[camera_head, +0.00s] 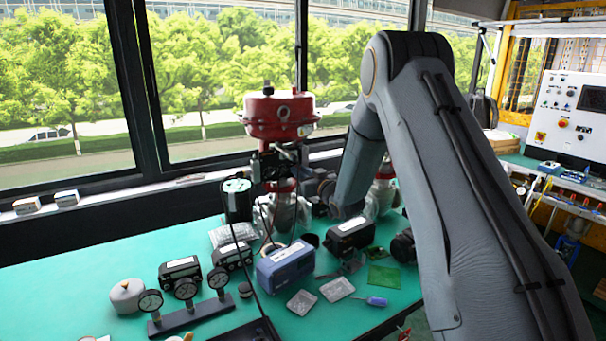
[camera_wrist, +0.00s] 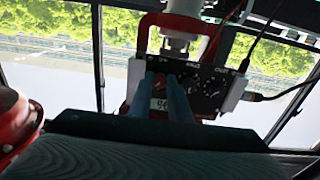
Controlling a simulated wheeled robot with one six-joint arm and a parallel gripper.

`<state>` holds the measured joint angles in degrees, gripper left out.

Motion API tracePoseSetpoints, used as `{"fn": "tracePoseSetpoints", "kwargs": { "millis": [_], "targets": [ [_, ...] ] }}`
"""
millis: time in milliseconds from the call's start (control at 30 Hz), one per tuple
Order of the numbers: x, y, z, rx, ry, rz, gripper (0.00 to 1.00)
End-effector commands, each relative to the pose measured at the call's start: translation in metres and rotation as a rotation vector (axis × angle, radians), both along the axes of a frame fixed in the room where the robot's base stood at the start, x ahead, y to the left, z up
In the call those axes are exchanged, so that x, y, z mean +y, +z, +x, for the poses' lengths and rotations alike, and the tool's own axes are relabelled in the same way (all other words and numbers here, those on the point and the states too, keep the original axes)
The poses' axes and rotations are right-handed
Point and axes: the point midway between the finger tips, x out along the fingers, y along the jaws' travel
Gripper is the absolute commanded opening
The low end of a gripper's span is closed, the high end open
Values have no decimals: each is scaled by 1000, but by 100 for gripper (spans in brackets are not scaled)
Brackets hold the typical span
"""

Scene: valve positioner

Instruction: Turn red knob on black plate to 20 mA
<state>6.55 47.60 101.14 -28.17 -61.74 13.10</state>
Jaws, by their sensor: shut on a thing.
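The fingers cover part of the display and the knob's pointer, so I cannot read the setting. The plate's lettering appears upside down. In the head view, the plate's face and my fingers are not clear behind my arm.
A red valve actuator (camera_head: 281,117) stands on the green bench (camera_head: 140,250) by the window. Nearby are a blue box (camera_head: 286,266), a row of gauges (camera_head: 186,290) and a screwdriver (camera_head: 377,301). In the wrist view, a cable (camera_wrist: 277,97) leaves the plate's right side.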

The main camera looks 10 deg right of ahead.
Motion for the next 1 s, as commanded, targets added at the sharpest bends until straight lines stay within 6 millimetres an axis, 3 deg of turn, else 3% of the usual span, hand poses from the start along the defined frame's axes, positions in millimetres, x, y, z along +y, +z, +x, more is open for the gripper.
{"fn": "tracePoseSetpoints", "kwargs": {
  "millis": [567,600,700,1000],
  "targets": [
    [-3,7,2,-1,-5,35,0],
    [-3,7,2,-1,-5,35,20],
    [-2,6,2,1,-4,34,36],
    [1,2,0,6,1,33,36]
  ]
}}
